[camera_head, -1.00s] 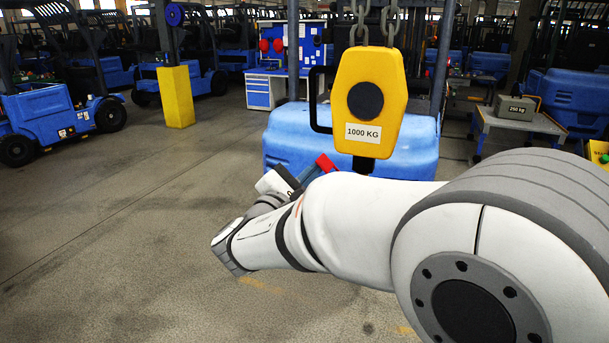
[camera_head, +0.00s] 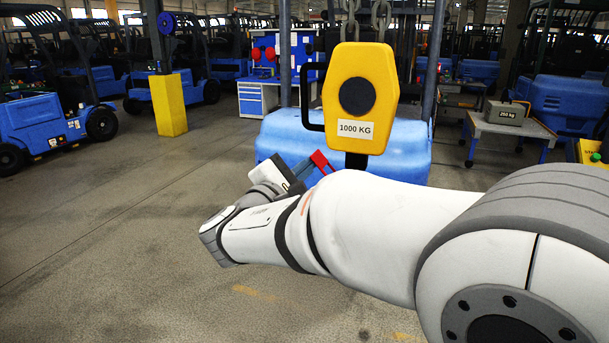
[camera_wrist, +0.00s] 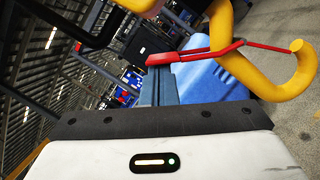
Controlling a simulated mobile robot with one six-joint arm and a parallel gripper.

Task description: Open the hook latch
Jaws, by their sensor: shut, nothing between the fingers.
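The yellow hook (camera_wrist: 262,80) hangs at the right in the wrist view, its tip curling up. The red latch (camera_wrist: 212,51) runs across the hook's mouth to near the tip, so it looks closed. My gripper (camera_wrist: 160,60) has blue-grey fingers with red tips. They are shut and empty, just left of the latch; whether they touch it I cannot tell. In the head view my gripper (camera_head: 320,161) is just below and left of the yellow 1000 KG block (camera_head: 359,85). The hook below the block is hidden behind my arm there.
A black handle (camera_head: 311,98) sticks out left of the block, above my gripper. Chains (camera_head: 350,22) hold the block. A blue forklift body (camera_head: 285,140) stands behind it. A table with a grey weight (camera_head: 506,112) is at the right. Floor at the left is open.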

